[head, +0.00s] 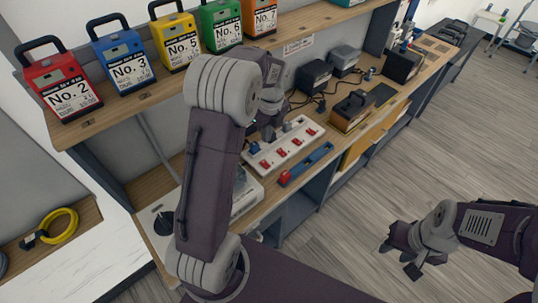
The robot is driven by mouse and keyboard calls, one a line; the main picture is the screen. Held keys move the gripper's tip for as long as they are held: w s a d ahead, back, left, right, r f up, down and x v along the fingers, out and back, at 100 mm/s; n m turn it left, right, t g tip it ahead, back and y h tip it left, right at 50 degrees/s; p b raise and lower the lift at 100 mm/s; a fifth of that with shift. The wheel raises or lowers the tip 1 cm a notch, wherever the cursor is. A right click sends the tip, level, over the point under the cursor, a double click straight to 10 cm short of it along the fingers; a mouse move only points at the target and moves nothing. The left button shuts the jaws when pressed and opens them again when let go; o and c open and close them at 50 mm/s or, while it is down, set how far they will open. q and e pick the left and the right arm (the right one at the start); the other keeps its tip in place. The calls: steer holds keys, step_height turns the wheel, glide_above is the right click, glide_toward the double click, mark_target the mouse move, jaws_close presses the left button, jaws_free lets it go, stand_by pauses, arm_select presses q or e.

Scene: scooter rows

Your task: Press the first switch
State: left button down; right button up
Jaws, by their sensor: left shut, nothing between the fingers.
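A white power strip (286,146) with a row of several red switches lies on the workbench. The red switch at its near left end (265,165) is in plain view. A blue piece (254,148) sits at the strip's left back edge. My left gripper (267,133) is shut and empty, pointing down at the back edge of the strip. Its fingertips are partly dark and small, so I cannot tell whether they touch anything. My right gripper (399,260) is open and empty over the floor, well away from the bench.
A blue bar tool with a red end (306,164) lies in front of the strip. Black chargers (314,76) with cables stand behind it, and a brown-black case (352,111) to the right. Numbered battery packs (126,61) line the shelf above. Floor at right is clear.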

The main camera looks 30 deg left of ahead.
mark_target(263, 162)
arm_select(q)
steer(key=f, duration=0.4)
steer(key=a+f, duration=0.1)
steer(key=f, duration=0.8)
steer(key=shift+w+a+f, duration=0.25)
steer(key=shift+w+f, duration=0.15)
arm_select(e)
steer(key=shift+w+d+f, duration=0.1)
steer(key=shift+d+f, duration=0.1)
steer(key=shift+f, duration=0.3)
steer(key=shift+r, duration=0.1)
